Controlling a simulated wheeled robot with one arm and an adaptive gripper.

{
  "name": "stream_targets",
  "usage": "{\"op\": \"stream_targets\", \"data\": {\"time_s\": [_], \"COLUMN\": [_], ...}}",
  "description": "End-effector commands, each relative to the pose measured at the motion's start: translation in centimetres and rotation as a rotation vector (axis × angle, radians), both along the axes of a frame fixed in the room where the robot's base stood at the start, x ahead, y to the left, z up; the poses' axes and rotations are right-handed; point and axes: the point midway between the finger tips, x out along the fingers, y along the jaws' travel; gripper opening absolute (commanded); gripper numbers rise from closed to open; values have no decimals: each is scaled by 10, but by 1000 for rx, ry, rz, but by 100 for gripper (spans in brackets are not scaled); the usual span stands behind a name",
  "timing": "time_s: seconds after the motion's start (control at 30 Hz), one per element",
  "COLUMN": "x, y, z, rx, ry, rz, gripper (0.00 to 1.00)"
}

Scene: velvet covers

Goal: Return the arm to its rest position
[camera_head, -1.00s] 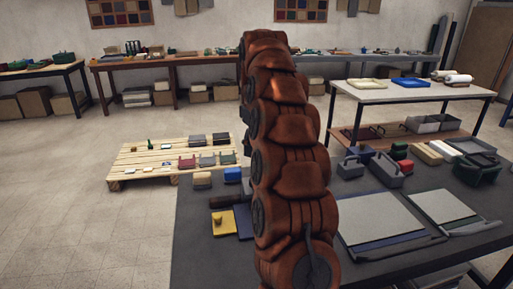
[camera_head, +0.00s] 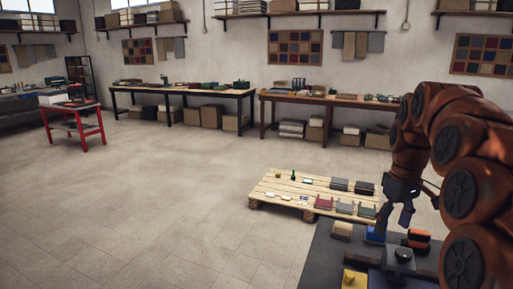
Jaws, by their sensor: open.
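My copper-coloured arm (camera_head: 470,140) arches in from the right edge, its upper part bent over to the left and down. My gripper (camera_head: 393,218) points downward with its dark fingers apart and nothing seen between them. It is over the near dark table (camera_head: 318,262), close to a blue block (camera_head: 374,234) and an orange-and-black item (camera_head: 416,240). I cannot tell whether the fingertips touch either of them.
A beige block (camera_head: 342,231), a dark grey item (camera_head: 400,257) and a yellow item (camera_head: 354,280) are also on the near table. A wooden pallet (camera_head: 263,191) with small goods lies behind it. A red cart (camera_head: 73,127) stands far left. The floor (camera_head: 150,215) at left is clear.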

Motion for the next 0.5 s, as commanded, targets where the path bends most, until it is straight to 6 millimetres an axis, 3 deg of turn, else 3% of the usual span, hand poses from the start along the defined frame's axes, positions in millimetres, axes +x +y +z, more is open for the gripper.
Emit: {"op": "stream_targets", "data": {"time_s": [0.2, 0.5], "x": [-48, -124], "y": [47, 95], "z": [3, -10], "rx": [1, -9], "ry": [24, 58], "rz": [-31, -102], "gripper": [74, 74]}}
